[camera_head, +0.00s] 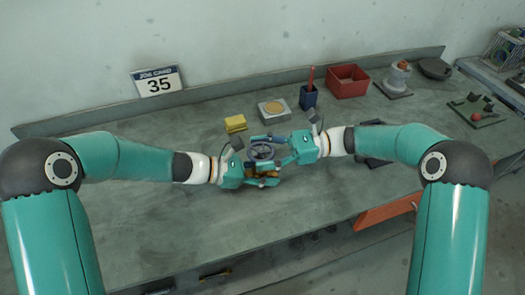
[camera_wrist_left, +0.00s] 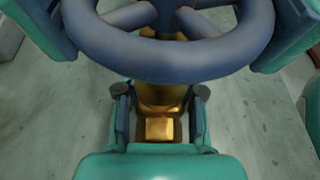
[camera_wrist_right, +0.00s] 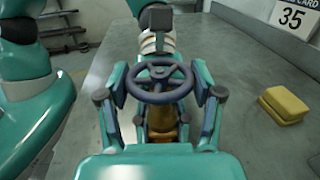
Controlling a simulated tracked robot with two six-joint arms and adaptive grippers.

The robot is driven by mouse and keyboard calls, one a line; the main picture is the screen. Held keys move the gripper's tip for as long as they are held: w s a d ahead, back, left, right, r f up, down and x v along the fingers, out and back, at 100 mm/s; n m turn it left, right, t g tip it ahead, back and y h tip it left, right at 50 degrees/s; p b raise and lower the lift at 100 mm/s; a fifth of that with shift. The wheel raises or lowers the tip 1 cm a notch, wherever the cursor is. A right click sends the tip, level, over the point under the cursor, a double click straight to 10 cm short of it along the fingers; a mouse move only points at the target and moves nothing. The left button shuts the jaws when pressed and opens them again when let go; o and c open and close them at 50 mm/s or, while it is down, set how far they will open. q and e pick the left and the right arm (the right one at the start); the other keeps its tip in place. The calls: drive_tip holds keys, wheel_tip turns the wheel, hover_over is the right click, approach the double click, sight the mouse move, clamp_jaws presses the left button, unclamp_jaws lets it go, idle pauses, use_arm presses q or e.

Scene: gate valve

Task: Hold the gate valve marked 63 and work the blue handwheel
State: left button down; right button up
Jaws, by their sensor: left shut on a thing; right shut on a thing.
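The gate valve has a brass body (camera_wrist_left: 160,96) and a dark blue-grey handwheel (camera_head: 262,152) on top. It stands upright at the middle of the bench; no number 63 is readable on it. My left gripper (camera_head: 262,178) is low and shut on the valve body, with one finger on each side in the left wrist view. My right gripper (camera_head: 272,140) is higher and shut on the handwheel. In the right wrist view its fingers flank the wheel's rim (camera_wrist_right: 160,98), with the brass body (camera_wrist_right: 163,122) below. The valve's base is mostly hidden by the grippers.
A yellow sponge-like block (camera_head: 235,124), a grey block with a tan disc (camera_head: 273,109), a blue cup (camera_head: 309,97) and a red bin (camera_head: 347,82) stand behind the valve. A card reading 35 (camera_head: 158,81) is at the back left. The bench's left side is clear.

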drive_tip(key=shift+m+t, duration=0.7)
drive_tip(key=shift+t, duration=0.4)
drive_tip(key=o, duration=1.2)
drive_tip(key=shift+c, duration=0.2)
drive_tip(key=d, duration=1.2)
drive_tip(key=shift+w, duration=0.3)
use_arm(q)
drive_tip(key=c, duration=0.6)
unclamp_jaws()
